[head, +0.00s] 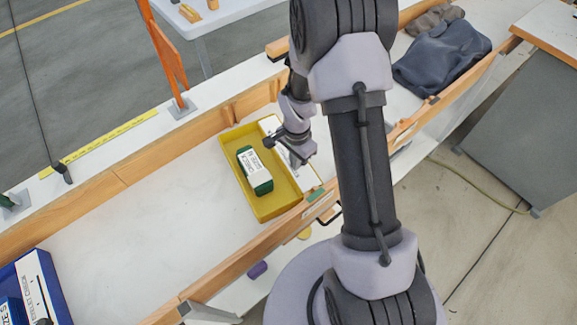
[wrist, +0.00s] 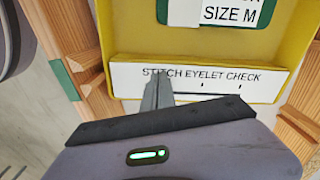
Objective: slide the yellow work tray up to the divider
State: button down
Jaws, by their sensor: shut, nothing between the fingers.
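The yellow work tray (head: 235,139) sits on the white bench between two wooden rails. A green box with a white label (head: 255,170) lies inside it; the wrist view shows its "SIZE M" label (wrist: 228,14). A white strip reading "STITCH EYELET CHECK" (wrist: 225,78) is on the tray's near end in the wrist view, with yellow rim (wrist: 130,50) around it. My gripper (wrist: 157,88) is shut and empty, its fingertips over the strip's left part. I cannot tell whether they touch. In the head view my gripper (head: 292,160) is at the tray's right end. I cannot identify the divider.
Wooden rails (head: 150,165) border the bench at back and front, with small wooden blocks (wrist: 90,70) beside the tray. A blue bin (head: 62,290) stands at far left. White bench surface (head: 140,225) is clear between it and the tray. Dark cloth (head: 442,58) lies at right.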

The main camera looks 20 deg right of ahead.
jog(key=shift+w+d, duration=0.15)
jog(key=shift+d, duration=0.1)
